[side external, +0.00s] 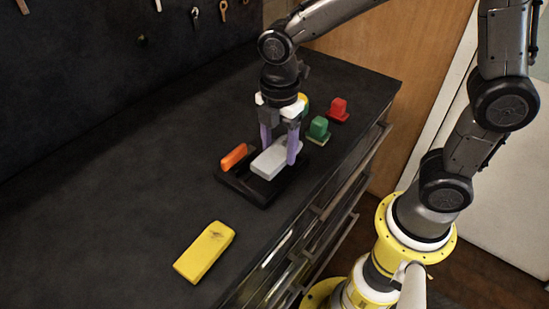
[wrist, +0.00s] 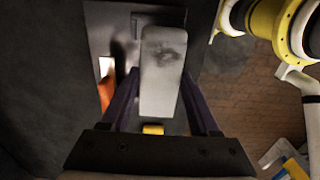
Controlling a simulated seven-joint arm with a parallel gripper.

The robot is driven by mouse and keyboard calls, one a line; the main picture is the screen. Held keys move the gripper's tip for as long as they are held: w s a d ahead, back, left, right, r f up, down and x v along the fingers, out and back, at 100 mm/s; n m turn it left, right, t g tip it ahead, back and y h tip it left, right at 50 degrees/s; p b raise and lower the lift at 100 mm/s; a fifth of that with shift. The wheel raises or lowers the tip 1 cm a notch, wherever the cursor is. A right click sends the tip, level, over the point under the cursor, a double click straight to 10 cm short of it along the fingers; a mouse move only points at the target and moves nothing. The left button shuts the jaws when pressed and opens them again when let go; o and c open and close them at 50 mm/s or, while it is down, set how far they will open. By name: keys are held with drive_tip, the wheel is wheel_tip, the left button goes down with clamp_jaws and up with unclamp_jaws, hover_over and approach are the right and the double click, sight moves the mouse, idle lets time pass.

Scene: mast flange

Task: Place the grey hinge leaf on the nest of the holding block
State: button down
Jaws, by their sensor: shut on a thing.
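The grey hinge leaf (side external: 270,161) is a pale flat bar between the two purple fingers of my gripper (side external: 279,156), which is shut on it. In the wrist view the leaf (wrist: 161,75) lies lengthwise between the fingers (wrist: 160,90), with a dark smudge on its face. The black holding block (side external: 262,198) is directly below the leaf on the bench. The leaf is low over the block; I cannot tell whether it touches the nest, which it mostly hides. An orange piece (side external: 234,157) stands at the block's left side and also shows in the wrist view (wrist: 106,92).
A yellow bar (side external: 205,252) lies on the dark bench nearer the camera. A green piece (side external: 319,128) and a red piece (side external: 338,110) stand behind and right of my gripper. Drawers (side external: 325,215) line the bench's right edge. The bench's left part is clear.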

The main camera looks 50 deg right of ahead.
sight(274, 150)
drive_tip(key=shift+w+a+f, duration=0.1)
drive_tip(key=shift+w+f, duration=0.1)
drive_tip(key=shift+f, duration=0.05)
drive_tip(key=shift+w+f, duration=0.15)
drive_tip(key=shift+f, duration=0.75)
drive_tip(key=shift+w+f, duration=0.15)
drive_tip(key=shift+f, duration=0.75)
drive_tip(key=shift+f, duration=0.2)
drive_tip(key=shift+c, duration=0.6)
unclamp_jaws()
